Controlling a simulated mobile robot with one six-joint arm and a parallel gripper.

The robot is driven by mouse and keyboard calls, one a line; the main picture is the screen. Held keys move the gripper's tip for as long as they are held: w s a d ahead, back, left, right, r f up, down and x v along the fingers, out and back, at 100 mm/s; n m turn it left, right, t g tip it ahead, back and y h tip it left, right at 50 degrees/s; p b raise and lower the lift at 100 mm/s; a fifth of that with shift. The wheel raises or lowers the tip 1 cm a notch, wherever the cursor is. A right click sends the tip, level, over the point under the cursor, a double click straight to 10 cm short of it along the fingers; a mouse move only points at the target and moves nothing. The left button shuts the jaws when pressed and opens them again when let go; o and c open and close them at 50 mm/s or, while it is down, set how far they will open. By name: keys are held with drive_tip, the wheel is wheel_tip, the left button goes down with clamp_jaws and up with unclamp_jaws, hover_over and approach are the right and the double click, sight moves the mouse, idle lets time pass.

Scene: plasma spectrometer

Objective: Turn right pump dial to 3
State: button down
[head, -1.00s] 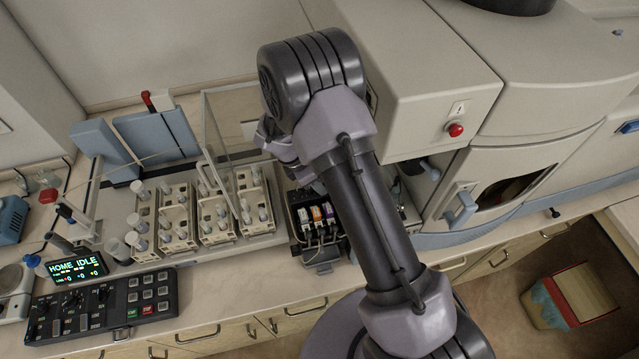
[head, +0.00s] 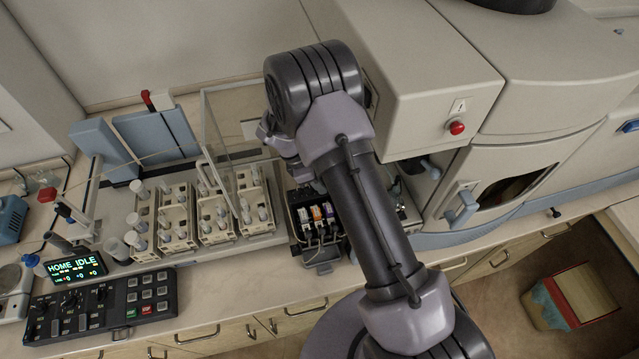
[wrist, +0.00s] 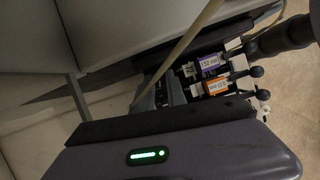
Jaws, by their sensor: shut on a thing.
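The pump (head: 318,226) is a dark unit with several coloured cassettes, just left of my arm in the head view. Its purple cassette (wrist: 208,62) and orange cassette (wrist: 215,86) also show in the wrist view. My gripper (wrist: 170,130) fills the bottom of the wrist view as a dark body with a green light, right by the pump. Its fingertips are hidden. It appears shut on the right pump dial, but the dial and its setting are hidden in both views. In the head view, my arm's wrist folds down behind the pump.
Several vial racks (head: 178,222) and a clear panel (head: 232,130) stand left of the pump. A control box (head: 100,308) with a lit screen (head: 74,268) is at the front left. The large beige instrument (head: 425,80) is close on the right.

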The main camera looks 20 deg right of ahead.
drive_tip(key=shift+m+g, duration=0.3)
drive_tip(key=shift+m, duration=0.6)
drive_tip(key=c, duration=1.3)
unclamp_jaws()
drive_tip(key=shift+c, duration=0.2)
